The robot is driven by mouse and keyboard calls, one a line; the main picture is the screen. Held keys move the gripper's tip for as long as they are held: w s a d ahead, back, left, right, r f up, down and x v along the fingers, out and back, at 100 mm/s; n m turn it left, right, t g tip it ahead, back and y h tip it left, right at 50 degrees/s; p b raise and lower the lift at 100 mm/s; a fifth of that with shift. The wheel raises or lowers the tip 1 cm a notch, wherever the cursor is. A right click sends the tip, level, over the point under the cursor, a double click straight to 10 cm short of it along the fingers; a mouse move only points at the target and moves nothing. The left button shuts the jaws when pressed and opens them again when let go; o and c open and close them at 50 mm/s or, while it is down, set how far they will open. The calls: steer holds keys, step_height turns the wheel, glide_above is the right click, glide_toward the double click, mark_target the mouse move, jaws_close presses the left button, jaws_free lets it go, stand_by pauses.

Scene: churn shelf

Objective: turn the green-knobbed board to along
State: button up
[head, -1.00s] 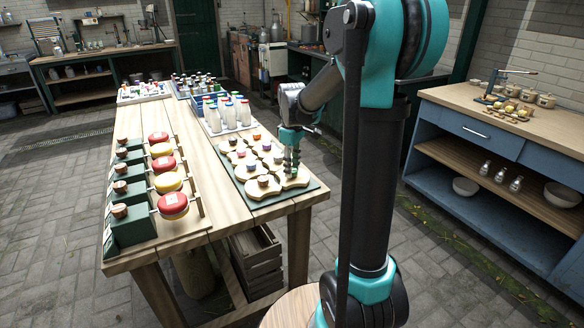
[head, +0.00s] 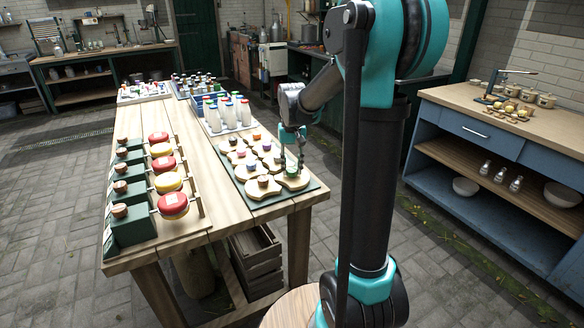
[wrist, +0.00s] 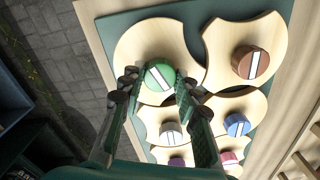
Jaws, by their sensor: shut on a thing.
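The green-knobbed board is a pale wooden board with a scalloped edge (wrist: 135,50). It lies at the near right corner of the group in the head view (head: 299,184). Its round green knob (wrist: 159,77) has a white stripe, which slants down to the right in the wrist view. My gripper (wrist: 158,82) is shut on this knob, one finger on each side. In the head view my gripper (head: 292,160) reaches down onto the board from above. The fingers and knob are small there.
Several similar boards with other knobs lie close by, including a brown-knobbed board (wrist: 250,62) and a blue-knobbed one (wrist: 236,125). All lie on a dark green mat (head: 258,203). Red and yellow discs (head: 173,204) on green stands and white bottles (head: 228,112) share the table.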

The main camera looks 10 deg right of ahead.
mark_target(292, 170)
steer(key=shift+m, duration=2.2)
steer(key=o, duration=1.2)
steer(key=shift+c, duration=0.2)
step_height(292, 170, up, 12)
